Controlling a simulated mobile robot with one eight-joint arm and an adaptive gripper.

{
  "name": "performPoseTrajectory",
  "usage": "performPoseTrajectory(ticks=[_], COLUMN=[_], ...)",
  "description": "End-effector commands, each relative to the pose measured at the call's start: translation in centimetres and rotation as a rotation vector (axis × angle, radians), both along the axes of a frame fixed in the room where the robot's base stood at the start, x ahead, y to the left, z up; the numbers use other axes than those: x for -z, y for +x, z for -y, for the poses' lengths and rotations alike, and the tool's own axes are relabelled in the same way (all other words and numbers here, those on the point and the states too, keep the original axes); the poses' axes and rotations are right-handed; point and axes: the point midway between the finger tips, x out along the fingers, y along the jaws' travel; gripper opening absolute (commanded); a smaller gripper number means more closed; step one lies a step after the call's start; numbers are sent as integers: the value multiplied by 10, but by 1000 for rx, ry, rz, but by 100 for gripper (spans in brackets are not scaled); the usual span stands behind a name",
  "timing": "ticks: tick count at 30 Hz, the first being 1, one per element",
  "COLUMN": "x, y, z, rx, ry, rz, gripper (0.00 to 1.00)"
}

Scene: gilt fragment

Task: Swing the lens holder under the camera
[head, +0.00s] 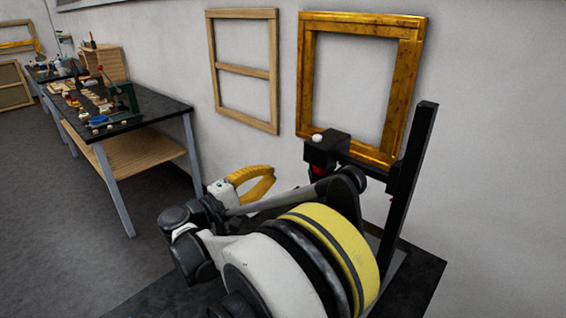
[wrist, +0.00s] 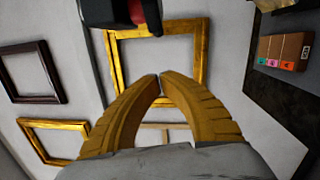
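The camera (head: 326,149) is a black box with a red band below it, carried beside a tall black post (head: 414,150). It also shows at the top of the wrist view (wrist: 122,10), beyond and above my fingertips. My gripper (head: 268,176) has curved yellow fingers and is left of the camera in the head view. In the wrist view the fingertips (wrist: 160,84) meet, with nothing visible between them. I cannot make out the lens holder in either view; my arm hides much of the area below the camera in the head view.
A gilt frame (head: 306,80) and a wooden frame (head: 212,60) hang on the wall behind. A dark bench (head: 168,108) with tools stands at left. A block with coloured labels (wrist: 285,46) lies on a dark surface (wrist: 262,88). The floor (head: 60,230) at left is clear.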

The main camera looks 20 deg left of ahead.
Motion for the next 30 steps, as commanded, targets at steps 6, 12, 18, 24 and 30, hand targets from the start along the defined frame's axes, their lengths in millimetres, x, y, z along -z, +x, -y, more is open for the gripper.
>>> performPoseTrajectory(ticks=[6, 12, 18, 24, 30], x=[-13, -44, -41, -35, -30], y=[-12, -14, -7, 21, 55], z=[-10, -14, -8, 15, 41], rx=[10, 57, 76, 78, 77], ry=[56, 252, 307, 306, 306], rz=[-9, -40, -49, -48, -47], gripper=[0, 0, 0, 0, 0])
